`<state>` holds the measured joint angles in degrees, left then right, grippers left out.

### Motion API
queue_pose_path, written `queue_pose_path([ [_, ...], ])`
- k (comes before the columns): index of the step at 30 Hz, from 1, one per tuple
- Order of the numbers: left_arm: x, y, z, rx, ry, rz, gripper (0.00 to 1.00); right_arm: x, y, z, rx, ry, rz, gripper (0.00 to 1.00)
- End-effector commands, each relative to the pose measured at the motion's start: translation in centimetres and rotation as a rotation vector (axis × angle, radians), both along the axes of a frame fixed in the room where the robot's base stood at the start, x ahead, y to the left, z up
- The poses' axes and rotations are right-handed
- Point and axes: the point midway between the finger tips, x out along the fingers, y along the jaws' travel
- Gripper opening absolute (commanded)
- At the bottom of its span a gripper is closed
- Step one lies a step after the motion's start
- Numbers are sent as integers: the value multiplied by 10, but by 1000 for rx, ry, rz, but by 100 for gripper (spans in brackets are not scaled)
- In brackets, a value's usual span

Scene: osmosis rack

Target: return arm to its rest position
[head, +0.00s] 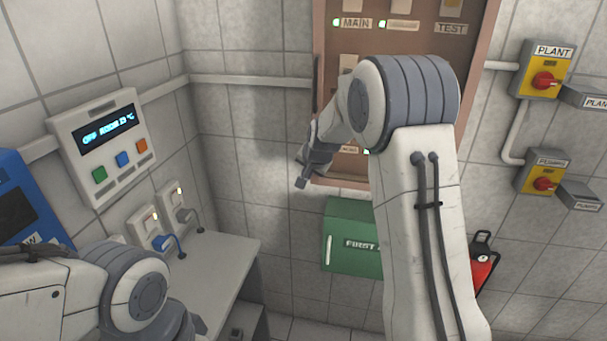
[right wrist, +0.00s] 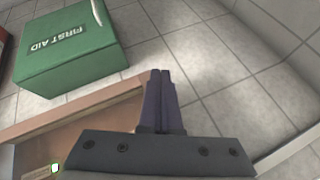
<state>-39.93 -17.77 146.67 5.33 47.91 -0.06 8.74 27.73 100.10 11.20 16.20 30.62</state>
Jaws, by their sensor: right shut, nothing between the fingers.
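My right arm rises through the middle of the head view, and its gripper (head: 303,178) hangs in front of the left edge of the brown panel (head: 484,30). In the right wrist view the two dark fingers of the right gripper (right wrist: 161,75) lie side by side, shut, with nothing between them. My left arm shows at the lower left of the head view, bent over the grey counter (head: 232,250). The left gripper is not in view.
The green first aid box (head: 348,215) hangs below the panel and also shows in the right wrist view (right wrist: 75,60). A white wall controller (head: 104,148) is at left, with plugged sockets below. Yellow switch boxes (head: 541,70) and a red extinguisher (head: 483,270) are at right.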

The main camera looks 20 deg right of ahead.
Motion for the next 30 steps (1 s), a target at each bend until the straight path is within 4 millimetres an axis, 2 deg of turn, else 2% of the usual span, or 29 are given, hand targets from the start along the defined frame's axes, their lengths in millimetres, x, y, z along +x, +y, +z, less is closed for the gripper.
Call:
queue_pose_path([
  [5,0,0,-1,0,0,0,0,-2,5,4,0,3,3,0],
  [7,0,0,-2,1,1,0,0,-5,14,4,-4,9,25,0],
  [8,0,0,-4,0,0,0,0,-9,22,4,-8,15,44,0],
  [11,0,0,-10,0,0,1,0,-32,61,2,-28,56,154,0],
  [14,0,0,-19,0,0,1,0,-76,116,-1,-65,119,329,0],
  [15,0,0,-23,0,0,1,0,-98,138,-3,-82,147,411,0],
  [17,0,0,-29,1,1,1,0,-136,166,-8,-111,190,536,0],
  [18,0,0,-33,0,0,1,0,-162,183,-11,-132,218,621,0],
  [20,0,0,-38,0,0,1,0,-203,203,-17,-165,260,751,0],
  [21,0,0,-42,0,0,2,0,-232,213,-21,-188,287,838,0],
  [24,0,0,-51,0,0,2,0,-301,227,-34,-246,352,1051,0],
  [27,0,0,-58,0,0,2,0,-359,227,-46,-299,405,1232,0],
  [30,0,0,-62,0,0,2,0,-397,220,-55,-339,443,1362,0],
])
